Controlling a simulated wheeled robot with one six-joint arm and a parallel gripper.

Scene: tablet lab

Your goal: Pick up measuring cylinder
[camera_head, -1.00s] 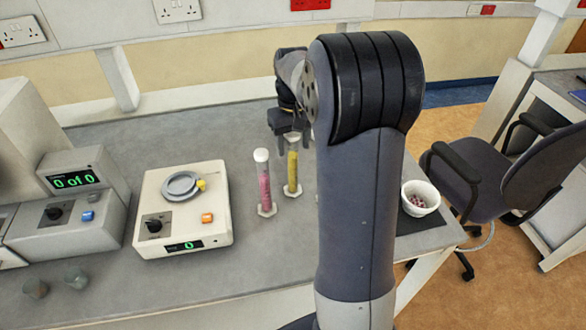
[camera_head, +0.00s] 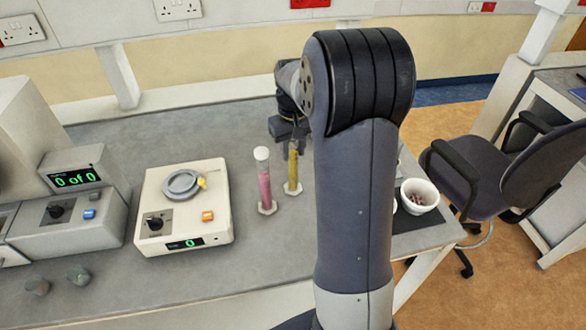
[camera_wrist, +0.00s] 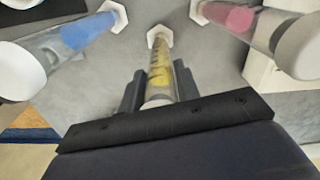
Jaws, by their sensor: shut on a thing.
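A measuring cylinder with yellow contents (camera_head: 293,168) stands upright on the bench, its hexagonal foot on the surface. My gripper (camera_head: 291,140) is at its upper part, partly hidden behind my arm. In the wrist view the yellow cylinder (camera_wrist: 160,78) lies between the two dark fingers of my gripper (camera_wrist: 158,92), which are shut on it. A measuring cylinder with pink contents and a white cap (camera_head: 264,182) stands just to its left. In the wrist view the pink one (camera_wrist: 232,18) is at the upper right, and a cylinder with blue contents (camera_wrist: 82,34) is at the upper left.
A white balance (camera_head: 215,230) with a round grey pan stands left of the cylinders. A grey unit reading "0 of 0" (camera_head: 100,205) is further left. A white bowl with pink pieces (camera_head: 422,190) sits at the bench's right edge. An office chair (camera_head: 490,170) is beyond.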

